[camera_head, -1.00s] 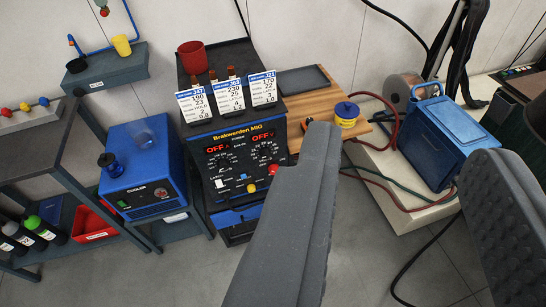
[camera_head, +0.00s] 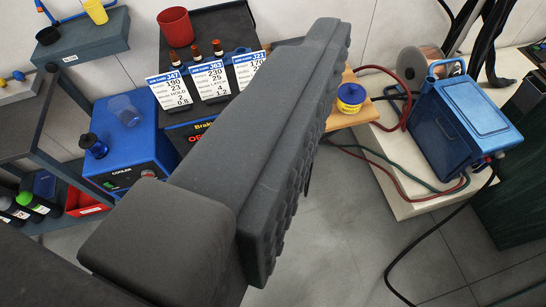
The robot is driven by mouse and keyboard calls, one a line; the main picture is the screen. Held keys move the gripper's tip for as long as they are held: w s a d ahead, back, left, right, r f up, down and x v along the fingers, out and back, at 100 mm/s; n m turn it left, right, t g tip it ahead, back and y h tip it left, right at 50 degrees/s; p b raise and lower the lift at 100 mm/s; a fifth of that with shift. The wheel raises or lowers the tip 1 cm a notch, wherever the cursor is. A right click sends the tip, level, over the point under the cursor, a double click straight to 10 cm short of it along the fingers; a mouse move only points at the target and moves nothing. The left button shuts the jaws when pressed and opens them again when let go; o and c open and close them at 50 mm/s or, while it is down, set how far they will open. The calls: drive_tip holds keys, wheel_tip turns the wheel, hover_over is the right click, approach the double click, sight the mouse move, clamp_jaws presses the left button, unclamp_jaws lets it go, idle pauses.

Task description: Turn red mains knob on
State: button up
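The blue and black MIG welding machine (camera_head: 232,22) stands left of centre. Its front panel is almost wholly covered by my gripper; only part of its name and a bit of red display show. No red knob shows on the panel now; that area lies behind my gripper. One large dark grey finger of my gripper (camera_head: 290,130) crosses the view diagonally, tip toward the top centre. Its ribbed pad faces right with nothing against it. The other finger is out of view. My gripper looks open and empty.
Three settings cards (camera_head: 210,83) and a red cup (camera_head: 175,27) are on the machine. A blue cooler (camera_head: 125,145) stands to its left. A blue and yellow tin (camera_head: 350,97) sits on a wooden board. A blue case (camera_head: 462,120) stands right, near hoses and cables. Floor at lower right is mostly clear.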

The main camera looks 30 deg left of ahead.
drive_tip(key=w+f+n+b, duration=0.2)
drive_tip(key=w+f+n, duration=0.1)
drive_tip(key=w+f, duration=1.85)
drive_tip(key=w+a+f+n+y+b, duration=0.1)
drive_tip(key=w+a+f+y, duration=0.2)
drive_tip(key=f, duration=0.7)
drive_tip(key=w+a+f+n+y+b, duration=0.1)
drive_tip(key=w+a+f, duration=0.3)
drive_tip(key=f, duration=0.6)
drive_tip(key=s+a+f+n+y+b, duration=0.1)
drive_tip(key=s+a+f+y, duration=0.15)
drive_tip(key=f, duration=0.75)
drive_tip(key=s+a+f+y, duration=0.2)
drive_tip(key=a+f, duration=0.2)
drive_tip(key=f, duration=0.7)
drive_tip(key=s+a+f+n+y+b, duration=0.1)
drive_tip(key=s+a+f+y, duration=0.15)
drive_tip(key=f, duration=0.75)
drive_tip(key=w+a+h+b, duration=0.1)
drive_tip(key=w+a+b, duration=0.2)
drive_tip(key=w+a, duration=0.4)
drive_tip(key=shift+w+a, duration=0.35)
drive_tip(key=shift+w, duration=2.1)
drive_tip(key=shift+r, duration=0.1)
